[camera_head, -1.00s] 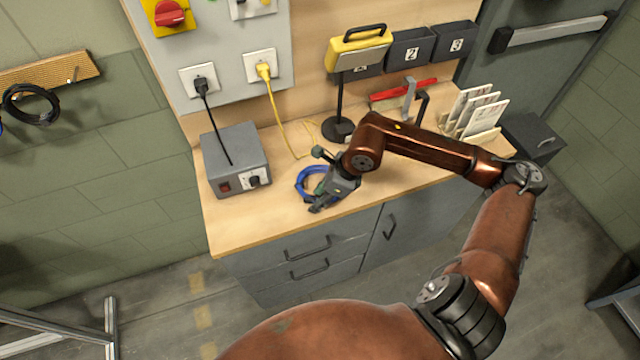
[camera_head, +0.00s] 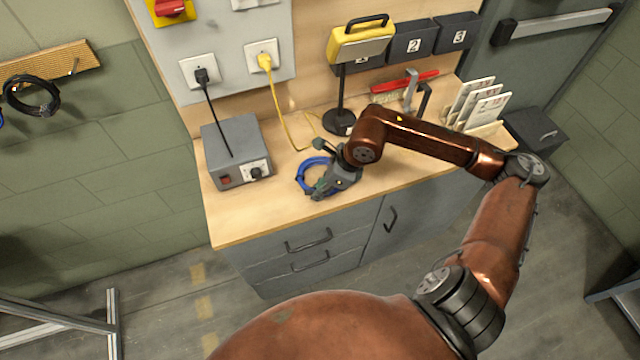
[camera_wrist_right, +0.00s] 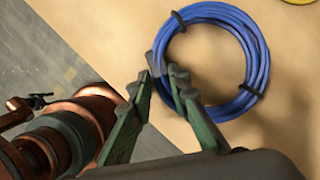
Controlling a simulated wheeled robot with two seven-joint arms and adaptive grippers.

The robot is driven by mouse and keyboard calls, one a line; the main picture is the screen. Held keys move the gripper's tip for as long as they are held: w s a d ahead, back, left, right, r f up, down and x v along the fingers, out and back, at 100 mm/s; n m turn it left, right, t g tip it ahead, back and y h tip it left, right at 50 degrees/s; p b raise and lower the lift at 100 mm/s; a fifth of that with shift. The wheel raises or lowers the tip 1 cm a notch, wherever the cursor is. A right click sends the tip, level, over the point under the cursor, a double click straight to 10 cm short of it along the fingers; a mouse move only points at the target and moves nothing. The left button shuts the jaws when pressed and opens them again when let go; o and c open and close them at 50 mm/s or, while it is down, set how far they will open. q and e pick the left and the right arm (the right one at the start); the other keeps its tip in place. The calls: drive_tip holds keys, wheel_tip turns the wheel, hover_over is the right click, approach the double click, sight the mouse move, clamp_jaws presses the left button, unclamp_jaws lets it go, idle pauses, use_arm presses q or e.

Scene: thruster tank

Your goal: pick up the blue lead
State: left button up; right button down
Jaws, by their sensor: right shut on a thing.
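The blue lead (camera_head: 304,178) is a coiled cable with dark ties at the front of the wooden bench top. It fills the upper middle of the right wrist view (camera_wrist_right: 262,60). My right gripper (camera_head: 321,186) is at the coil's right side in the head view. In the right wrist view the green fingers (camera_wrist_right: 164,77) are shut on the near-left part of the coil, with a short grey piece of it between the tips. The coil looks to be at or close to the bench surface; any gap below is unclear. My left gripper is not in view.
A grey power box (camera_head: 236,155) stands left of the coil. A yellow cable (camera_head: 280,110) hangs behind it. A lamp-like stand with a yellow head (camera_head: 361,43), a red tool (camera_head: 404,82) and a card rack (camera_head: 484,133) are further back. The bench front right is clear.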

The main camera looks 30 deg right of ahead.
drive_tip(key=shift+r, duration=0.7)
wheel_tip(320, 180, up, 2)
drive_tip(key=shift+r+p, duration=0.1)
drive_tip(key=shift+p, duration=0.2)
use_arm(q)
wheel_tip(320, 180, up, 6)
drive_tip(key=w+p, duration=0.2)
drive_tip(key=p, duration=0.4)
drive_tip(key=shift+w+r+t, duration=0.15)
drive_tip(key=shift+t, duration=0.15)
use_arm(e)
drive_tip(key=s+d+r, duration=0.9)
drive_tip(key=d, duration=0.1)
drive_tip(key=shift+s+d+r, duration=0.2)
drive_tip(key=shift+d, duration=0.05)
